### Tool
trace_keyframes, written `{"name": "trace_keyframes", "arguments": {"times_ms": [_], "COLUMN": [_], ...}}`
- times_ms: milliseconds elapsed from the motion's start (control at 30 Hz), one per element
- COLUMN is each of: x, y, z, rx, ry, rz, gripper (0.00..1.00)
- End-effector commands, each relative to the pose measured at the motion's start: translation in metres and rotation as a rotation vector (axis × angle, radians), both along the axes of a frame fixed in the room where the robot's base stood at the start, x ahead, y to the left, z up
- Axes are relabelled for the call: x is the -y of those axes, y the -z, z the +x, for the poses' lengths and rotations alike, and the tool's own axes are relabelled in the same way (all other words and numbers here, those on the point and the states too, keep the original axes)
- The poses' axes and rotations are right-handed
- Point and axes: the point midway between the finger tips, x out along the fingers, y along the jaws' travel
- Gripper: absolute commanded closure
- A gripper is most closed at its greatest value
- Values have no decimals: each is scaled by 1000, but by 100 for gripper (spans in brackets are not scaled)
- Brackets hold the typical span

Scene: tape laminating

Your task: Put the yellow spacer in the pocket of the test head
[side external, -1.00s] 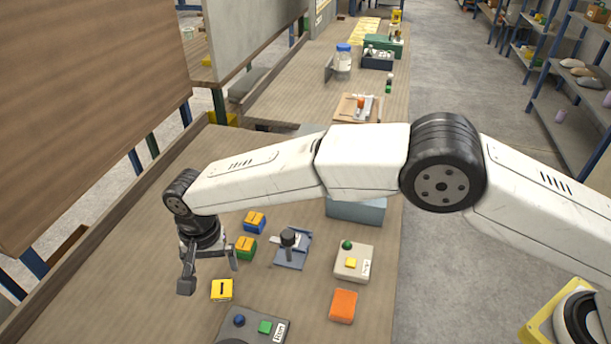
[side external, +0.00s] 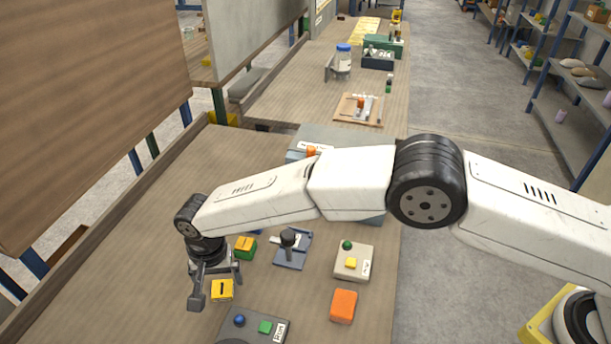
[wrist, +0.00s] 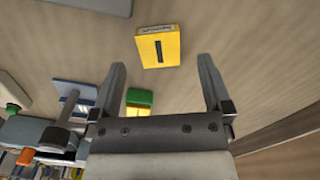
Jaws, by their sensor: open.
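A yellow block (side external: 222,290) with a dark bar on its top, which looks like the yellow spacer, lies on the bench. In the wrist view the yellow block (wrist: 158,47) sits just beyond my fingertips, roughly centred between them. My gripper (side external: 217,289) is open and empty, low over the bench by this block; the wrist view shows its spread fingers (wrist: 162,66). A blue-grey fixture (side external: 292,248) with a black knob stands to the right and may be the test head. I cannot make out its pocket.
A green block with a yellow top (side external: 245,247) stands close behind my gripper. A beige button box (side external: 340,272), an orange block (side external: 343,306) and a grey button panel (side external: 250,332) lie to the right and front. The bench left of my gripper is clear.

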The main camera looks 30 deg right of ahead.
Motion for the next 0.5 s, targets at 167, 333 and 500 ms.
{"name": "trace_keyframes", "arguments": {"times_ms": [167, 333, 500], "x": [1, 1, 1], "y": [21, 28, 28], "z": [0, 0, 0], "rx": [0, 0, 1], "ry": [0, 1, 0], "rz": [0, 0, 1], "gripper": [0, 0, 0]}}
